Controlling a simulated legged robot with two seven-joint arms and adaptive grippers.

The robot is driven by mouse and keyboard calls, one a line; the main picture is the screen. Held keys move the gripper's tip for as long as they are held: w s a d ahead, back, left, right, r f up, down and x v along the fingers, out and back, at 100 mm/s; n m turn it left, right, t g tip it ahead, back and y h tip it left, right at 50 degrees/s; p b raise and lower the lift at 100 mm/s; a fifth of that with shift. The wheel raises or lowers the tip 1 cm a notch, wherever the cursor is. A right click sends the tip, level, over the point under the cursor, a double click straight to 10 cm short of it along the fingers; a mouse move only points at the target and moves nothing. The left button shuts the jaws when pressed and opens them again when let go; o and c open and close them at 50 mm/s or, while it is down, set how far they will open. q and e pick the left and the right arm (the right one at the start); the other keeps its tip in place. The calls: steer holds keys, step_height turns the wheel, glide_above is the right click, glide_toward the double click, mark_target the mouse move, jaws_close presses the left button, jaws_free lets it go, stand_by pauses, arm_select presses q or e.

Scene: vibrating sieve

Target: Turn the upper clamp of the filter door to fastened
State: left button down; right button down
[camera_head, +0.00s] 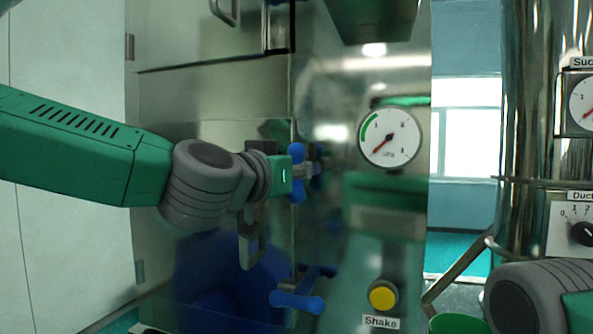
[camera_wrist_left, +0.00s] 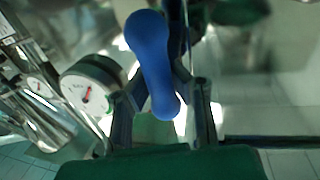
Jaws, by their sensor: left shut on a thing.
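The upper clamp (camera_head: 297,190) of the filter door (camera_head: 215,140) is a blue handle with rounded ends, standing close to upright in the head view. In the left wrist view the blue handle (camera_wrist_left: 150,50) lies lengthwise between the fingers, slightly tilted. My left gripper (camera_head: 297,172) comes in from the left and is shut on this clamp; its two dark fingers (camera_wrist_left: 165,95) flank the handle in the wrist view. The fingertips are partly hidden by the handle. My right gripper is outside the frames; only part of my right arm shows at lower right.
A lower blue clamp (camera_head: 298,301) sits below, its handle lying roughly sideways. A grey door handle (camera_head: 250,245) is just below my left wrist. A pressure gauge (camera_head: 388,138) and the yellow Shake button (camera_head: 383,296) are to the right. A shiny cylinder (camera_head: 530,120) stands farther right.

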arm_select(q)
steer(key=n+b, duration=0.3)
steer(key=n, duration=0.1)
steer(key=shift+a+f+t, duration=0.15)
steer(key=shift+f+t, duration=0.1)
steer(key=shift+t, duration=0.05)
steer(key=n+b, duration=0.2)
steer(key=n, duration=0.1)
steer(key=n+t+b, duration=0.1)
steer(key=n+b, duration=0.1)
steer(key=n, duration=0.1)
steer(key=shift+w+a+f+b, duration=0.15)
steer(key=shift+f+b, duration=0.05)
steer(key=shift+b, duration=0.15)
steer(key=n+t+y+b, duration=0.1)
steer(key=n+b, duration=0.2)
steer(key=n, duration=0.2)
steer(key=shift+f, duration=0.15)
steer(key=shift+f+n+t+y+b, duration=0.15)
steer(key=shift+n+y+b, duration=0.35)
steer(key=shift+n, duration=0.7)
steer(key=shift+n+t+y+b, duration=0.3)
steer(key=shift+n+b, duration=0.35)
steer(key=shift+n, duration=0.85)
steer(key=c, duration=1.5)
jaws_free()
steer(key=shift+o, duration=0.5)
steer(key=shift+w+a, duration=0.1)
